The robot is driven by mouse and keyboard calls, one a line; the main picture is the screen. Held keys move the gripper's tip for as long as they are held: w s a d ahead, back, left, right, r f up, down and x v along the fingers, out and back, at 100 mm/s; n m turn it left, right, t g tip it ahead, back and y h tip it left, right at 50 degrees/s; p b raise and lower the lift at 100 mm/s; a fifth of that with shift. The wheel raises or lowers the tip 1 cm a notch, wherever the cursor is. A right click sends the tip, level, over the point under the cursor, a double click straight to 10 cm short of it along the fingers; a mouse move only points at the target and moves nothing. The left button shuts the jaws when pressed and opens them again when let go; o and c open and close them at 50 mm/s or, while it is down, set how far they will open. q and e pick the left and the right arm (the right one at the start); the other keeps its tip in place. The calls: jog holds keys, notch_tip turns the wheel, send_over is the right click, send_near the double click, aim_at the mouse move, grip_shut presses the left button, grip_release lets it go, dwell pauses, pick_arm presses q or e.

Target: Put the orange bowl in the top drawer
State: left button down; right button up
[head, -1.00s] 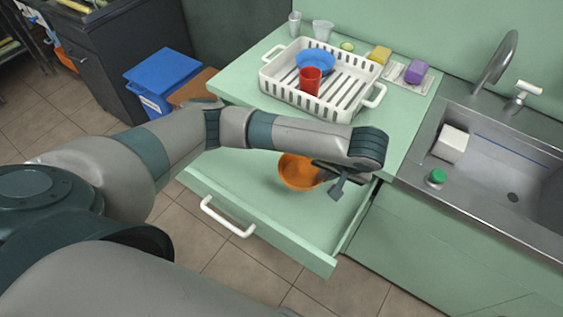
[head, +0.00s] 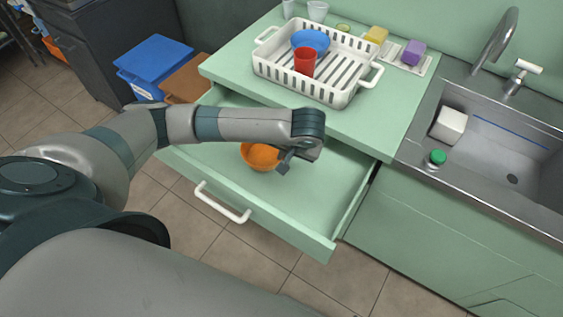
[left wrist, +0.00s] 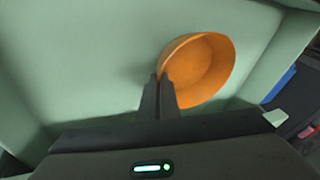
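The orange bowl (head: 259,157) is inside the open, pale green top drawer (head: 318,205), towards its left half in the head view. My left gripper (head: 284,162) reaches down into the drawer at the bowl's right side. In the left wrist view, its two fingers (left wrist: 160,95) are close together on the rim of the bowl (left wrist: 202,70). The bowl looks tilted there, and I cannot tell whether it touches the drawer floor. My forearm hides part of the drawer. My right gripper is not in view.
A white dish rack (head: 345,97) with a blue bowl (head: 310,42) and a red cup (head: 305,62) stands on the counter above. The steel sink (head: 490,165) is at the right. The drawer's right part is clear. The drawer's white handle (head: 222,203) faces the open floor.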

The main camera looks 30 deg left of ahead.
pick_arm(q)
jog(key=shift+a+f, duration=0.25)
jog(key=shift+a, duration=0.15)
jog(key=shift+f, duration=2)
